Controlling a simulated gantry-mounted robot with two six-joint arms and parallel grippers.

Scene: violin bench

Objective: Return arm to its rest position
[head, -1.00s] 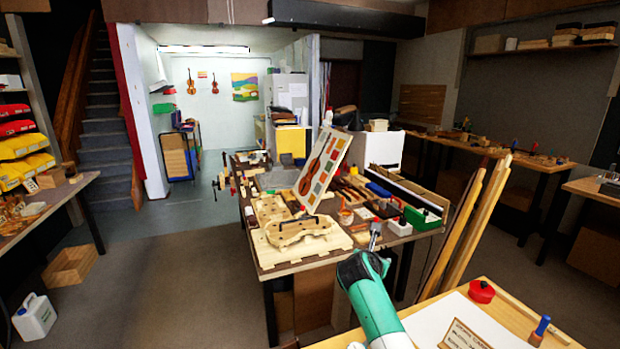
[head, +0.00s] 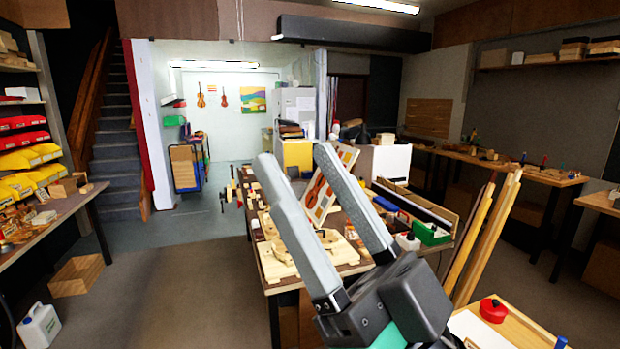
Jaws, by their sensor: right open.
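My right gripper (head: 296,178) rises large from the bottom middle of the head view. Its two grey fingers point up and are spread apart, with nothing held between them. It stands in front of the violin bench (head: 272,272) and hides part of it. Behind the fingers I see pale wooden violin parts (head: 283,262) and a tilted board with a violin picture (head: 318,203). I cannot tell the distance between the gripper and the bench. My left gripper is not in view.
A small table (head: 530,335) with a red round container (head: 493,309) is at the lower right. Long wooden planks (head: 485,240) lean beside the bench. The floor (head: 170,290) left of the bench is mostly clear.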

